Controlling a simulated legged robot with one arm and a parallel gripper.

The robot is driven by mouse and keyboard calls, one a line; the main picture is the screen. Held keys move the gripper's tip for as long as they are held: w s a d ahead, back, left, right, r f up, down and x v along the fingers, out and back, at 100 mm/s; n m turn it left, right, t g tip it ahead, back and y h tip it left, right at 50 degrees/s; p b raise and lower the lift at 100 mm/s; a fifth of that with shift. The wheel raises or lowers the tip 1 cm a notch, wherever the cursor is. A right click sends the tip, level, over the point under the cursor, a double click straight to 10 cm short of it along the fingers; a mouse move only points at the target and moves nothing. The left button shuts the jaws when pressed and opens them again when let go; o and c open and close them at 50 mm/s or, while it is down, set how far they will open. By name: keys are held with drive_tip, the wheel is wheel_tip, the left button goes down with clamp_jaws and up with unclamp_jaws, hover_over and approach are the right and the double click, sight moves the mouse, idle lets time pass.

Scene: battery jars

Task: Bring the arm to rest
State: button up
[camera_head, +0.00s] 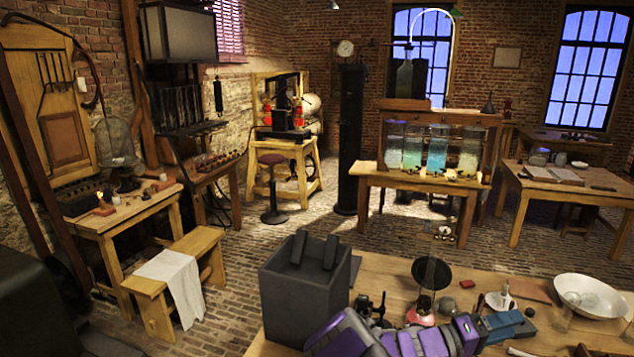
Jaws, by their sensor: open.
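My arm, purple and dark grey, lies low across the front of the picture, over the near edge of the wooden table (385,268). My gripper (484,326) is at the right end of the arm, close above or beside the blue blocks (507,325). It is open and I see nothing held in it. Its fingertips are small and dark against the clutter, so whether they touch anything cannot be told.
A dark open box (307,290) stands at the table's left, close to my arm. A red-based stand (422,312), a white bowl (590,296) and a glass beaker (566,312) stand near my gripper. Jars (437,147) stand on a bench behind. Brick floor lies between.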

drive_tip(key=s+a+m+g+y, duration=0.3)
drive_tip(key=s+g+y, duration=0.5)
drive_tip(key=s, duration=1.5)
drive_tip(key=s+a+f+n+t+y, duration=0.1)
drive_tip(key=s+a+n+y, duration=0.1)
drive_tip(key=a, duration=0.5)
drive_tip(key=s+a+f+n+t+y, duration=0.1)
drive_tip(key=s+a+t+y, duration=0.1)
drive_tip(key=s+a+y, duration=0.2)
drive_tip(key=s+a+f+n+t+y, duration=0.1)
drive_tip(key=s+a+y, duration=0.3)
drive_tip(key=a, duration=0.6)
drive_tip(key=n+y, duration=0.1)
drive_tip(key=y, duration=0.1)
drive_tip(key=shift+a+f+n+t+y, duration=0.25)
drive_tip(key=shift+a+n+t+y, duration=0.05)
drive_tip(key=shift+a+t, duration=0.1)
